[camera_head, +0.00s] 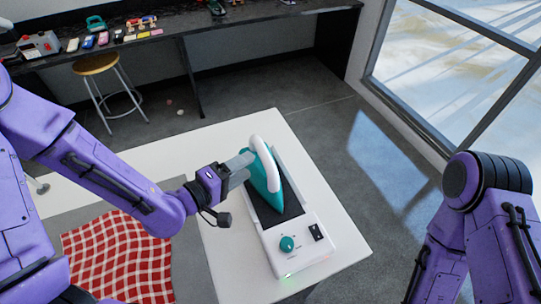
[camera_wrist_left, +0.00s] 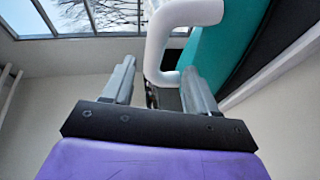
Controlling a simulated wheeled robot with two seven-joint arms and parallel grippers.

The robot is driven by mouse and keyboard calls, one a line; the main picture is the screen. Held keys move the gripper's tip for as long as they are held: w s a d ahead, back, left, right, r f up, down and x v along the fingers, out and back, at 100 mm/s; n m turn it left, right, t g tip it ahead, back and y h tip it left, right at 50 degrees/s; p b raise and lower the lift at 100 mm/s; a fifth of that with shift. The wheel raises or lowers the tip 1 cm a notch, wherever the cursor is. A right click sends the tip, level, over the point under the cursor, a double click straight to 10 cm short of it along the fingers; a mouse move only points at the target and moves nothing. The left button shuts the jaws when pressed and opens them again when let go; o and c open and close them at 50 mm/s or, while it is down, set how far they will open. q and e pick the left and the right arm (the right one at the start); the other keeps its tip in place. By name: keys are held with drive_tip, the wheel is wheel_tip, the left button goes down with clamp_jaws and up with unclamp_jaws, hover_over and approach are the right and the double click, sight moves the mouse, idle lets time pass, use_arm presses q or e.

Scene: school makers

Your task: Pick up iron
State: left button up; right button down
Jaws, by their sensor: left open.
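The iron (camera_head: 264,177) has a teal body and a thick white handle. It rests on a white base (camera_head: 296,241) with a dark plate and a teal knob, on the white table. My left gripper (camera_head: 242,164) is at the left side of the iron, close to the handle. In the left wrist view the two fingers (camera_wrist_left: 160,85) are apart, with the white handle (camera_wrist_left: 165,40) just beyond and partly between them. I cannot tell whether a finger touches it. The teal body (camera_wrist_left: 220,45) is at the right there. My right arm is at the right of the head view; its gripper is out of frame.
A red checked cloth (camera_head: 125,255) lies on the table's grey area at the left. A stool (camera_head: 100,75) stands by a dark counter (camera_head: 270,12) with small items at the back. Windows (camera_head: 465,70) are at the right, with open floor before them.

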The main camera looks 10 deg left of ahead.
sight(261, 158)
use_arm(q)
drive_tip(key=d, duration=0.1)
drive_tip(key=w+d+p, duration=0.1)
drive_tip(key=d, duration=0.1)
drive_tip(key=shift+w+r, duration=0.3)
drive_tip(key=w, duration=0.1)
drive_tip(key=w+d+f+p, duration=0.1)
drive_tip(key=w, duration=0.1)
drive_tip(key=w+d+p, duration=0.1)
drive_tip(key=w, duration=0.1)
drive_tip(key=shift+w+f, duration=0.2)
drive_tip(key=shift+w+d+f, duration=0.15)
drive_tip(key=shift+w+d, duration=0.05)
drive_tip(key=shift+w, duration=0.1)
drive_tip(key=shift+s+r, duration=0.2)
drive_tip(key=shift+s, duration=0.25)
drive_tip(key=c, duration=0.3)
clamp_jaws()
use_arm(e)
drive_tip(key=r, duration=0.1)
drive_tip(key=s+r, duration=0.1)
drive_tip(key=r, duration=0.1)
drive_tip(key=shift+s+r, duration=0.25)
drive_tip(key=shift+r, duration=0.05)
